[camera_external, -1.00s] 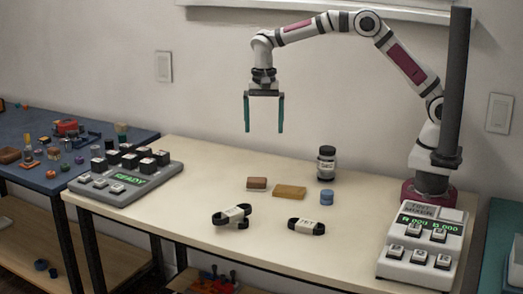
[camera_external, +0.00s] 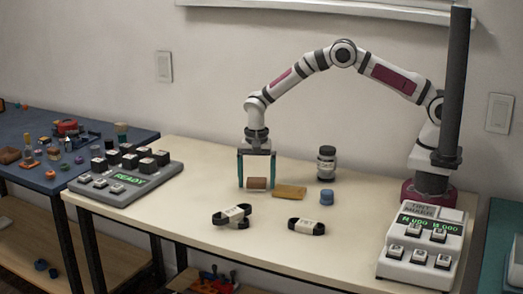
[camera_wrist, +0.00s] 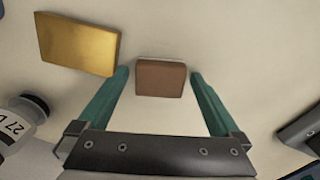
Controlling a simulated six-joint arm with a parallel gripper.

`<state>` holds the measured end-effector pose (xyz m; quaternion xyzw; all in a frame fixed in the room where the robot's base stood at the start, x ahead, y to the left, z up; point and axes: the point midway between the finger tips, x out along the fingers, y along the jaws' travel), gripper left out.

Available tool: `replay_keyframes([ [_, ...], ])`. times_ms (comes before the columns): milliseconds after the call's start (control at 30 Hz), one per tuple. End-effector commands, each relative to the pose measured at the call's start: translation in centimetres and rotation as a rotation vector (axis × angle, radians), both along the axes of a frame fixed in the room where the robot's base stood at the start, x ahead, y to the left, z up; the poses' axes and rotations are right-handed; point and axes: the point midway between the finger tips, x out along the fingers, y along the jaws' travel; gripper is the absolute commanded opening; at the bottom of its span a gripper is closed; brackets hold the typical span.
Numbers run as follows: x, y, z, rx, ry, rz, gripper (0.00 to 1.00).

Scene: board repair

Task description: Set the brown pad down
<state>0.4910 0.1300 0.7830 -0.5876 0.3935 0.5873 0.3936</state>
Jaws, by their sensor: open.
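The brown pad (camera_external: 257,183) is a small block lying on the cream table. In the wrist view the brown pad (camera_wrist: 161,78) lies between the tips of my two teal fingers, with a gap on each side. My gripper (camera_external: 256,184) is open and lowered around the pad from above; it also shows in the wrist view (camera_wrist: 160,80). I cannot tell whether the fingertips touch the table.
A yellow-tan block (camera_external: 289,192) lies just right of the pad. A blue cap (camera_external: 326,197), a dark jar (camera_external: 326,163) and two strapped black bundles (camera_external: 232,216) are nearby. A keyed device (camera_external: 127,178) stands left. The table (camera_external: 190,215) is clear left of the pad.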

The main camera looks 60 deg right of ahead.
Motion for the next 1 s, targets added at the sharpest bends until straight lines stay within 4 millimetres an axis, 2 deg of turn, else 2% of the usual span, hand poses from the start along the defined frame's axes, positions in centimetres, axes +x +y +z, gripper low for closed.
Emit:
replay_keyframes([
  [100,0.0,0.0,0.1,0.000,0.000,0.000,0.98],
  [500,0.0,0.0,0.1,0.000,0.000,0.001,0.26],
  [567,0.0,0.0,0.1,0.000,0.000,0.001,0.19],
  [600,0.0,0.0,0.1,0.000,0.000,0.001,0.10],
  [833,0.0,0.0,0.4,-0.001,-0.001,0.001,0.10],
  [1000,0.1,0.0,2.6,0.000,-0.003,0.003,0.10],
])
